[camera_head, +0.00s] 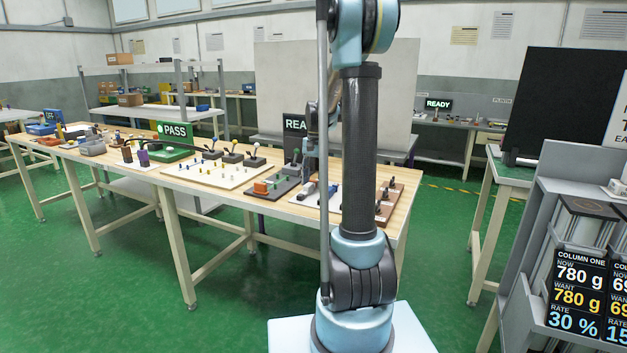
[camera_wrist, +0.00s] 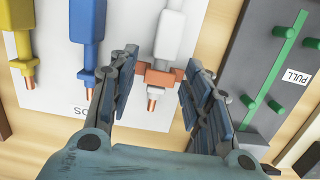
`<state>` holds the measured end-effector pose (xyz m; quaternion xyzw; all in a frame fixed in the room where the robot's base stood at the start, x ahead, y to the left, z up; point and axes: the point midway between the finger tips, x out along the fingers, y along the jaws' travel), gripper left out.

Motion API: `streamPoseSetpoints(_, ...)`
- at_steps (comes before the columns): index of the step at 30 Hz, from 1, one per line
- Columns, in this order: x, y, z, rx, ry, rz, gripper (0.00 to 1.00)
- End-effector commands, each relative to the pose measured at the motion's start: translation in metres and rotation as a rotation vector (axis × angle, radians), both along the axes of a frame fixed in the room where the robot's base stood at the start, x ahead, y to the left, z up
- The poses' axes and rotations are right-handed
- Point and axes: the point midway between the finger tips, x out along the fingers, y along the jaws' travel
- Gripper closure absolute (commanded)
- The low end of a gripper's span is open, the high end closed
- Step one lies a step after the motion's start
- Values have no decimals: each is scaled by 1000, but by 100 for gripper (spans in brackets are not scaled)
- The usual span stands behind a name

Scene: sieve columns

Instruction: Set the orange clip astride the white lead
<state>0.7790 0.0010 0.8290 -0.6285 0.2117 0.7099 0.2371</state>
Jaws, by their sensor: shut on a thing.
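In the wrist view, the white lead (camera_wrist: 169,35) lies on a white board, with a copper tip at its lower end. The orange clip (camera_wrist: 149,77) is across the narrow part of the white lead, just above a white collar and the copper tip. My gripper (camera_wrist: 158,72) has its fingers on either side of the clip and is shut on it. I cannot tell whether the clip is fully seated on the lead or only held over it.
Left of the white lead lie a blue lead (camera_wrist: 90,30) and a yellow lead (camera_wrist: 22,45), on the same white board (camera_wrist: 58,75). Right of it stands a dark panel (camera_wrist: 240,70) with green rods and a PULL label. In the head view, other fixtures stand along the wooden workbench (camera_head: 215,193).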

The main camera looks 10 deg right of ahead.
Motion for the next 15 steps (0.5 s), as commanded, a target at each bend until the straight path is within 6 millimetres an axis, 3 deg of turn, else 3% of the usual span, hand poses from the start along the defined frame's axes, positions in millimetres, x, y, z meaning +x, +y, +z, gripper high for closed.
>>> streamPoseSetpoints(7,0,0,-4,0,0,0,64)
streamPoseSetpoints(8,0,0,-4,0,0,1,51)
streamPoseSetpoints(10,0,0,-4,0,0,1,35)
streamPoseSetpoints(15,0,1,-4,0,0,1,35)
